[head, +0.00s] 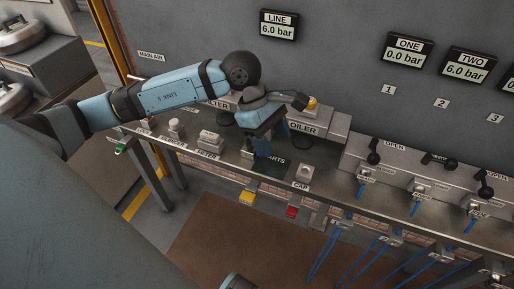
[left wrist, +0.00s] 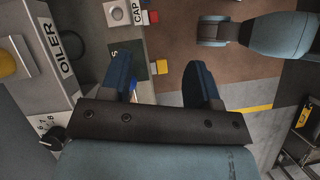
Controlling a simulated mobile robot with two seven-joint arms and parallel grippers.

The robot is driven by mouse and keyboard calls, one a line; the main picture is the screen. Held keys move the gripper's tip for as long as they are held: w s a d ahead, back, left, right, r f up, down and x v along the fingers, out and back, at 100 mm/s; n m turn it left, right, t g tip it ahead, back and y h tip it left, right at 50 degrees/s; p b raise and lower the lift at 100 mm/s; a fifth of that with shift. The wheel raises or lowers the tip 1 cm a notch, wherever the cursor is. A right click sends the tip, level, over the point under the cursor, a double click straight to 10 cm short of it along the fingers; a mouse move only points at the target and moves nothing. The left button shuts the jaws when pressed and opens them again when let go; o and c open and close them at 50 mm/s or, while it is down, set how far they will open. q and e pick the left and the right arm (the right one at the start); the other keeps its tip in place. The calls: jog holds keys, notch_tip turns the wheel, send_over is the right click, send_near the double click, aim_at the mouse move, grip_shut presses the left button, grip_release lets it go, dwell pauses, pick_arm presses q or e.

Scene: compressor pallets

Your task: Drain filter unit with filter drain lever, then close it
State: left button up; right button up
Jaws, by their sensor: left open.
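The filter unit (head: 217,104) stands at the back of the bench, its label partly covered by my left arm. The filter drain lever cannot be made out in either view. My left gripper (head: 262,146) points down in front of the filter and oiler units, above the bench.
A black parts mat (head: 271,166) and a cap holder (head: 303,173) lie near the gripper. Black valve levers (head: 374,152) with blue hoses below stand to the right. The wall display LINE (head: 279,24) reads 6.0 bar.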

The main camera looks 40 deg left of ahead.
pick_arm(q)
jog(key=w+a+t+y+b, duration=0.25)
jog(key=a+y, duration=0.25)
jog(key=a, duration=0.4)
jog(key=shift+m+g, duration=0.25)
jog(key=shift+m, duration=0.15)
jog(key=w+f, duration=0.1)
jog(key=f, duration=0.3)
jog(key=w+f, duration=0.1)
jog(key=f, duration=0.3)
jog(key=w+f, duration=0.1)
jog(key=f, duration=0.3)
jog(key=shift+d+f, duration=0.15)
jog(key=shift+f, duration=0.25)
jog(key=shift+c, duration=0.2)
